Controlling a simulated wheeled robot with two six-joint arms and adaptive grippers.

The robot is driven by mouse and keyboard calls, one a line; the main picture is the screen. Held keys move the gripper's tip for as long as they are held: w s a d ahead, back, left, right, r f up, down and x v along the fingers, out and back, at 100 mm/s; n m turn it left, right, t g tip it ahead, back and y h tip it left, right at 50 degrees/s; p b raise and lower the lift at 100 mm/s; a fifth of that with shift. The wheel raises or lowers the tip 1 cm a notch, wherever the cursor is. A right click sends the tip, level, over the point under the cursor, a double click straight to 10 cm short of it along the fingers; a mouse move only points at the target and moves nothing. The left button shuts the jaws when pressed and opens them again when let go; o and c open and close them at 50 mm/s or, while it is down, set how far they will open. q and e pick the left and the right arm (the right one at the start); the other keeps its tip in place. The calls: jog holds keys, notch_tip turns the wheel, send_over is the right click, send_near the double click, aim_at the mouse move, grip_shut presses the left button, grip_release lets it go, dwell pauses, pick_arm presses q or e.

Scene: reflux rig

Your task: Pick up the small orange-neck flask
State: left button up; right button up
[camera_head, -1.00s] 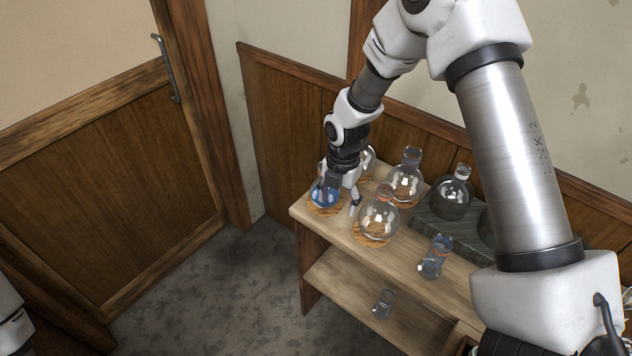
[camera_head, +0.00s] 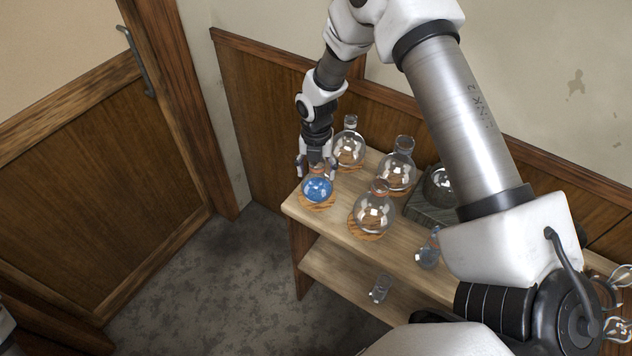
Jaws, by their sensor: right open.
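A small round flask with blue liquid (camera_head: 317,188) stands on a cork ring (camera_head: 316,205) at the left end of the bench top. Its short neck looks orange. My right gripper (camera_head: 317,168) is above it, pointing down and open. Its fingers appear on either side of the neck; I cannot tell whether they touch the glass. The gripper partly hides the top of the neck. My left gripper is out of view.
A larger clear flask (camera_head: 374,215) with an orange-tinted neck stands close to the right. Clear flasks stand behind it (camera_head: 349,148) and (camera_head: 397,175). A dark flask (camera_head: 438,187) sits on a grey block. A small glass vessel (camera_head: 380,288) is on the lower shelf.

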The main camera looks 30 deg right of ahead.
jog(key=shift+s+r, duration=0.2)
jog(key=shift+c, duration=0.4)
jog(key=shift+s, duration=0.1)
jog(key=c, duration=1)
jog(key=shift+a, duration=0.1)
jog(key=shift+r, duration=0.1)
jog(key=shift+r, duration=0.15)
jog(key=shift+r+b, duration=0.8)
jog(key=shift+r, duration=0.6)
jog(key=s+a+b, duration=0.1)
jog(key=s+a, duration=0.2)
jog(key=s+a+r+b, duration=0.1)
jog(key=s+a, duration=0.3)
jog(key=s+a+b, duration=0.1)
jog(key=s+a, duration=0.3)
jog(key=shift+r+b, duration=0.35)
jog(key=shift+b, duration=0.05)
jog(key=shift+s, duration=0.1)
